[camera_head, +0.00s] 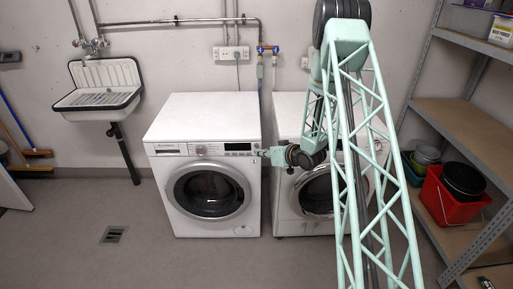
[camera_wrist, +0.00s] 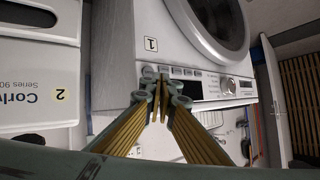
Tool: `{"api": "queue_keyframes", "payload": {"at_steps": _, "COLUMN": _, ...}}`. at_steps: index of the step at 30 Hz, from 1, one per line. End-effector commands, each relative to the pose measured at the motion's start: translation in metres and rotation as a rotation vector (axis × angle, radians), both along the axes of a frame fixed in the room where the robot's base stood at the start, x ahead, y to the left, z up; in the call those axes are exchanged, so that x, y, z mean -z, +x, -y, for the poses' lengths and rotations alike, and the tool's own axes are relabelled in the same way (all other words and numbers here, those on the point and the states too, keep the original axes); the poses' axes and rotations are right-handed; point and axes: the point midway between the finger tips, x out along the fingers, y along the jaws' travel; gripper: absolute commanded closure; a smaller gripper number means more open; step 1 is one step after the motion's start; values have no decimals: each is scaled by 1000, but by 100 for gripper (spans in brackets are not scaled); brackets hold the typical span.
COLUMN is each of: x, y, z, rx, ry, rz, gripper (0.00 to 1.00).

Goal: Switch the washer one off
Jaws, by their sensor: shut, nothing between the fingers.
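Washer one (camera_head: 225,122) is the white front-loader on the left in the head view, with its round door (camera_head: 207,192) shut. In the wrist view it carries a "1" label (camera_wrist: 151,44). Its control panel has a dark display (camera_head: 238,147), a dial (camera_head: 200,150) and a row of small buttons (camera_wrist: 178,72). My gripper (camera_head: 261,153) is at the right end of this panel in the head view. In the wrist view my gripper (camera_wrist: 156,76) is shut and empty, its tips close to the end of the button row. Contact cannot be told.
A second white machine (camera_head: 285,180), labelled "2" (camera_wrist: 60,95) in the wrist view, stands right of washer one, partly behind my arm. A sink (camera_head: 100,85) hangs at left. Metal shelves (camera_head: 455,120) with a red bucket (camera_head: 447,200) stand at right. The floor in front is clear.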

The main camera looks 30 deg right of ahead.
Motion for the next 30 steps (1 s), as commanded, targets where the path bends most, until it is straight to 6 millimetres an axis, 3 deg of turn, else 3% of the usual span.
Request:
{"api": "queue_keyframes", "payload": {"at_steps": 18, "x": 0, "y": -33, "z": -16, "rx": 0, "ry": 1, "rz": -1, "gripper": 100}}
{"api": "queue_keyframes", "payload": {"at_steps": 30, "x": 0, "y": -37, "z": -18, "rx": 0, "ry": 0, "rz": 0, "gripper": 100}}
